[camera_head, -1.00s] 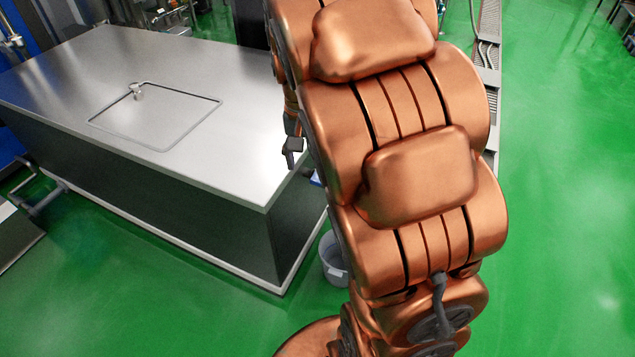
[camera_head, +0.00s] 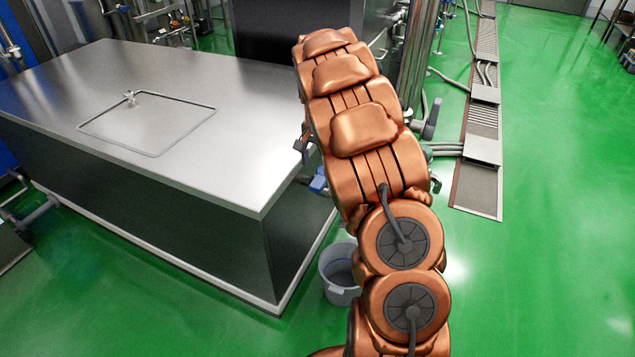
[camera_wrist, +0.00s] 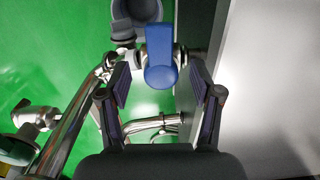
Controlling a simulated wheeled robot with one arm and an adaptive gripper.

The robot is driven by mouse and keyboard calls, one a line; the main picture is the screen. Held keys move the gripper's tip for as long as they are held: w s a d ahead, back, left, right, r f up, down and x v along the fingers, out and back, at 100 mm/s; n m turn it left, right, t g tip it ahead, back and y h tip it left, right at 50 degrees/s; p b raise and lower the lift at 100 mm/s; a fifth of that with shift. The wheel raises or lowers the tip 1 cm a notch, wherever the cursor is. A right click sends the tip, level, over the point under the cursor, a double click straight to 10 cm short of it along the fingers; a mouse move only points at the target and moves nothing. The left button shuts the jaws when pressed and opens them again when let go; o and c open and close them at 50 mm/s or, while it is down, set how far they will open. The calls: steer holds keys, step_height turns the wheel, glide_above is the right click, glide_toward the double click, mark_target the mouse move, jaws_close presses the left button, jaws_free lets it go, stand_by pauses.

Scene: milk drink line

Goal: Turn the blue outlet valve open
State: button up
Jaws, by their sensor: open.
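The blue outlet valve (camera_wrist: 161,58) shows in the wrist view as a blue handle on a steel pipe fitting, in the upper middle. In the head view a small part of the blue valve (camera_head: 318,181) shows at the end of the steel tank, left of my arm. My gripper (camera_wrist: 160,82) is open in the wrist view, with one finger to the left and one to the right of the handle's lower end. I see no clear contact. In the head view my arm hides most of the gripper.
A grey bucket (camera_head: 340,275) stands on the green floor below the valve; it also shows in the wrist view (camera_wrist: 138,12). The steel tank (camera_head: 215,75) fills the left. Steel pipes (camera_wrist: 70,125) run left of and below my gripper. Open floor lies to the right.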

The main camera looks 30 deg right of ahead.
mark_target(318, 182)
step_height(318, 182, down, 7)
steer(key=shift+f, duration=0.1)
stand_by(0.3)
jaws_close()
stand_by(0.5)
